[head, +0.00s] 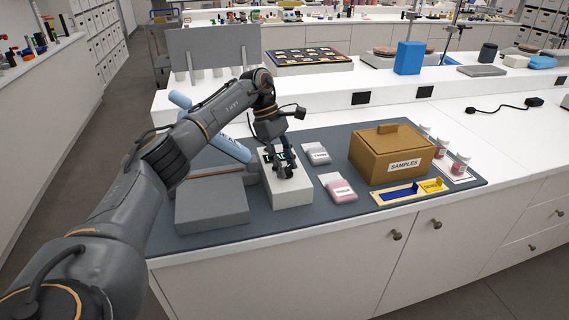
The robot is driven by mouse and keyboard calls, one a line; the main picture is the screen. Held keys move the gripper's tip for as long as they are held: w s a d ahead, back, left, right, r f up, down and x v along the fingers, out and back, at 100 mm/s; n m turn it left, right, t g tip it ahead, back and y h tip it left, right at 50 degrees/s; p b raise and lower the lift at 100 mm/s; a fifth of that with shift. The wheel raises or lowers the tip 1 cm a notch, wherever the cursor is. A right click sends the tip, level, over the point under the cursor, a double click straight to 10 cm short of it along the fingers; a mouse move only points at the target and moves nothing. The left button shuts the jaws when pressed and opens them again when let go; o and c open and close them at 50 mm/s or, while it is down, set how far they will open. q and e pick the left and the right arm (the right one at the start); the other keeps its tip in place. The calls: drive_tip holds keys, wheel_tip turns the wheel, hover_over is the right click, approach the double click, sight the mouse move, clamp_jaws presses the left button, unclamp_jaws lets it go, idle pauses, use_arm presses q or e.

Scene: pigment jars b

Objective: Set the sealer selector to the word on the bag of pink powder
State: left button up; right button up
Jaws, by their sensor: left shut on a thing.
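The bag of pink powder (341,194) lies on the dark mat right of the white selector box; the word on its white label is too small to read surely. A second bag (317,155) with grey-white contents lies behind it. The white selector box (291,194) has a dark display (270,157) with green letters, partly covered by my gripper. My left gripper (285,173) points down at the box top and is shut on the selector knob, which its fingers mostly hide. The knob's setting cannot be read. My right gripper is out of view.
A grey block (211,207) stands left of the selector box. A brown SAMPLES box (391,153), small jars (460,165) and a blue-and-yellow tray (398,193) stand to the right. A light-blue cylinder (232,148) is behind my arm. The mat's front strip is clear.

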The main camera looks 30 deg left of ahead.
use_arm(q)
drive_tip(key=o, duration=1.1)
drive_tip(key=shift+o, duration=0.2)
drive_tip(key=v, duration=1.2)
drive_tip(key=shift+w+d, duration=0.1)
